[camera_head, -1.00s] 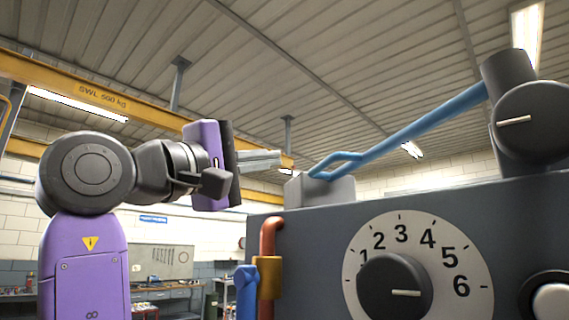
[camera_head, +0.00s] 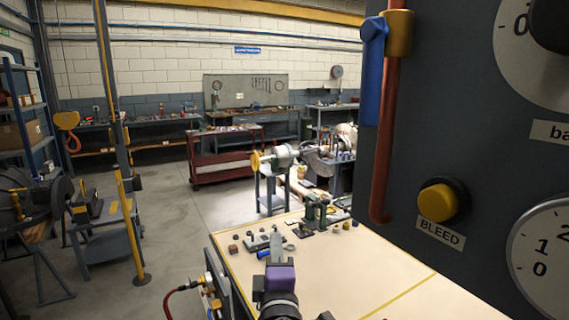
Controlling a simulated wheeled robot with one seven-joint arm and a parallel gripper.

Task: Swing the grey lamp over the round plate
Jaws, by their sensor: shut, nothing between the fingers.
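I cannot make out a grey lamp or a round plate in the head view. My gripper (camera_head: 277,246) is at the lower middle, seen from behind over the near part of the pale tabletop (camera_head: 345,270). Its purple body hides part of what lies beyond it. The grey fingers are small here, shut and holding nothing I can see.
A dark panel (camera_head: 440,110) fills the right, with a red pipe (camera_head: 385,150), a blue lever (camera_head: 373,70), a yellow BLEED button (camera_head: 437,203) and dials. Small parts and a dark green device (camera_head: 318,212) occupy the table's far end. Open floor (camera_head: 165,215) lies left.

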